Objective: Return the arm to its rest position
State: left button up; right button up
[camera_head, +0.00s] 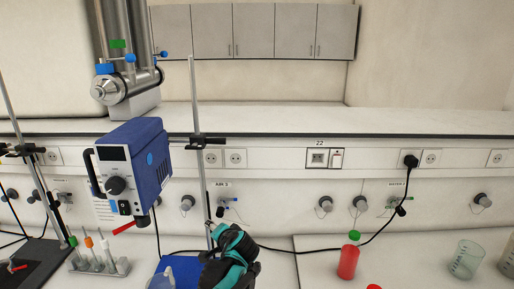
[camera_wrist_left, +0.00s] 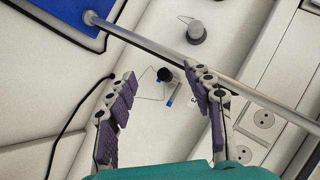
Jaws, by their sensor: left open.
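My left gripper (camera_head: 222,238) shows at the bottom centre of the head view, teal and black, in front of the wall panel and close to the metal rod of a stand. In the left wrist view my left gripper (camera_wrist_left: 166,85) has its two purple-padded fingers spread apart, with nothing between them. A red juice bottle (camera_head: 348,258) with a green cap stands upright on the bench to the right, apart from the gripper. My right gripper is not in view.
The stand's rod (camera_head: 197,110) rises beside the gripper from a blue base (camera_wrist_left: 55,18). A blue mixer device (camera_head: 135,170) hangs to the left. A tube rack (camera_head: 98,262) is at lower left. Clear beakers (camera_head: 466,258) stand at right. A black cable (camera_head: 375,233) crosses behind the bottle.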

pick_arm(q)
jog(key=s+a+f+n+g+h+b, duration=0.1)
jog(key=s+a+f+n, duration=0.15)
jog(key=s, duration=0.65)
jog(key=s+a+f+n+g+h+b, duration=0.1)
jog(key=s+a+g+h+b, duration=0.15)
jog(key=s, duration=0.65)
jog(key=s+f+n+h, duration=0.1)
jog(key=s+f, duration=0.3)
jog(key=s, duration=0.3)
jog(key=s+d+f+n+h+b, duration=0.1)
jog(key=s+f+n, duration=0.1)
jog(key=s+f, duration=0.2)
jog(key=s, duration=0.3)
jog(key=shift+s+d, duration=0.3)
